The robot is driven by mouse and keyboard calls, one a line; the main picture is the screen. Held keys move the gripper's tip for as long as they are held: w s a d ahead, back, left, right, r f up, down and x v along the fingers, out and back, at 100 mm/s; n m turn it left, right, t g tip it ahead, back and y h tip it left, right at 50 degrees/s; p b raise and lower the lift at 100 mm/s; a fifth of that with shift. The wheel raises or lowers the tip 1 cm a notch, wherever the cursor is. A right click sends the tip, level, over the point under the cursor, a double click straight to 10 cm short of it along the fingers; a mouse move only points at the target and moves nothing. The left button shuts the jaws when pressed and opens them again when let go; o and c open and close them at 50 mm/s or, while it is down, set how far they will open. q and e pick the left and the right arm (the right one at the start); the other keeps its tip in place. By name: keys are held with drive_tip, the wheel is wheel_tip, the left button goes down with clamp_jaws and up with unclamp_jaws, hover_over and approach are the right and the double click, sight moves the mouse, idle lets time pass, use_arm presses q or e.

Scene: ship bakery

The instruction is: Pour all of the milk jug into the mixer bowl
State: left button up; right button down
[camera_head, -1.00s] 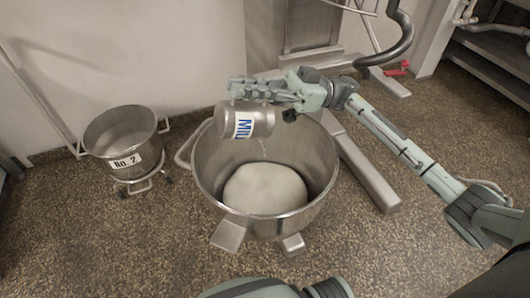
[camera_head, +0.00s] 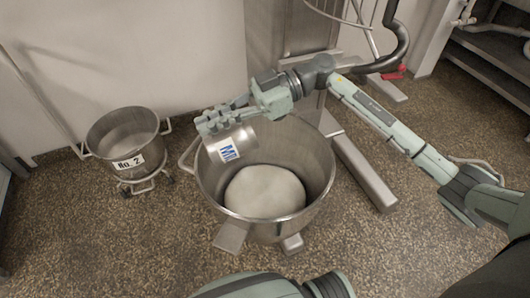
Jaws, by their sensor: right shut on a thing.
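The metal milk jug (camera_head: 240,143) with a white label in blue letters is tilted above the left part of the mixer bowl (camera_head: 206,188). My right gripper (camera_head: 213,122) is shut on the jug and hides part of its upper side. No falling stream of milk shows at this moment, and the inside of the jug is hidden. The large steel mixer bowl stands open on the floor with a smooth pale mass (camera_head: 265,190) at its bottom. My left gripper is outside the picture.
A smaller steel bowl labelled "No. 2" (camera_head: 128,163) stands on a wheeled base to the left. The mixer's metal leg (camera_head: 362,175) runs along the floor right of the bowl. A dark curved mixer part (camera_head: 398,45) is behind my right arm. The speckled floor at front left is clear.

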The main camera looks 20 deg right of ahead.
drive_tip(key=shift+a+p, duration=0.35)
drive_tip(key=shift+p, duration=0.15)
drive_tip(key=shift+a+f+h, duration=0.15)
drive_tip(key=shift+a+h, duration=0.1)
drive_tip(key=shift+h, duration=0.05)
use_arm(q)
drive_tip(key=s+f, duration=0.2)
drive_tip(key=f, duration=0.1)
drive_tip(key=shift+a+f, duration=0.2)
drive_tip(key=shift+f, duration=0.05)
use_arm(e)
drive_tip(key=a+f+h, duration=0.9)
drive_tip(key=a+h, duration=0.1)
drive_tip(key=h, duration=0.5)
drive_tip(key=shift+t, duration=0.3)
drive_tip(key=shift+s+d+f, duration=0.1)
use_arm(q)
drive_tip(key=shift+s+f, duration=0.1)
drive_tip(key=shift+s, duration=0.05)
